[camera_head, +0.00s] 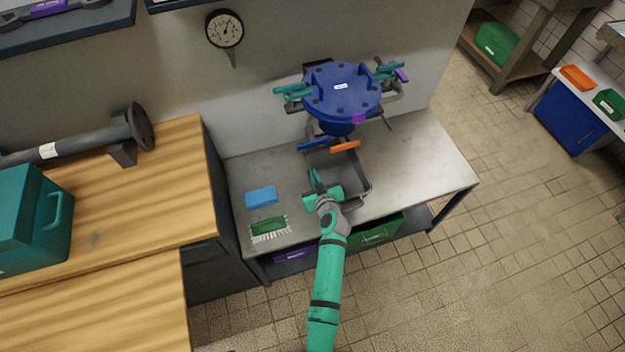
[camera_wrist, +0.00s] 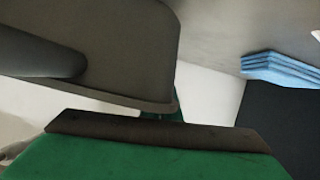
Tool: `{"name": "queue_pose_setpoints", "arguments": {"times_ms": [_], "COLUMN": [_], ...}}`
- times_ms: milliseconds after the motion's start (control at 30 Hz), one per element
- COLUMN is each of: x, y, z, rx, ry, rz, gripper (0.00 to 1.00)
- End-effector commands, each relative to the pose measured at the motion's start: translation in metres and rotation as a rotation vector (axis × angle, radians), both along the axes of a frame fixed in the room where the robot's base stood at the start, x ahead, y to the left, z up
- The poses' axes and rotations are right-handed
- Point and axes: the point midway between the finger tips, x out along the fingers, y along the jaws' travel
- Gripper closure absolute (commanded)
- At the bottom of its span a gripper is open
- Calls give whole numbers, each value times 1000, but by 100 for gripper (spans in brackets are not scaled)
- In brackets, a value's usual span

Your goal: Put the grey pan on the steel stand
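The grey pan (camera_head: 357,176) is an open rectangular pan on the steel bench, below a blue flanged valve. My gripper (camera_head: 318,185) is at its left front side, and my arm covers part of the near edge. In the wrist view the dark grey pan (camera_wrist: 110,45) fills the upper left, its corner close to the dark pad of my green finger (camera_wrist: 160,135). A bit of green shows behind that corner. Whether the fingers press on the pan is unclear. The steel bench top (camera_head: 425,160) is the only steel support I can make out; no separate stand is clear.
The blue valve (camera_head: 341,92) overhangs the pan's back, with an orange handle (camera_head: 345,146) close above. Blue cloths (camera_head: 261,196) and a green brush (camera_head: 268,226) lie to the left. The bench's right part is clear. Green and purple bins sit below.

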Motion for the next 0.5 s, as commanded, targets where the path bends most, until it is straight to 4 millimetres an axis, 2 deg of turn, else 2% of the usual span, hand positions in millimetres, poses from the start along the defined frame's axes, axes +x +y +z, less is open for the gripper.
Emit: {"name": "queue_pose_setpoints", "arguments": {"times_ms": [200,333,500], "x": [10,9,9], "y": [4,4,3], "z": [-11,-30,-39], "rx": [-1,0,-1], "ry": [-1,0,-4], "rz": [0,0,-1], "gripper": [100,100,100]}}
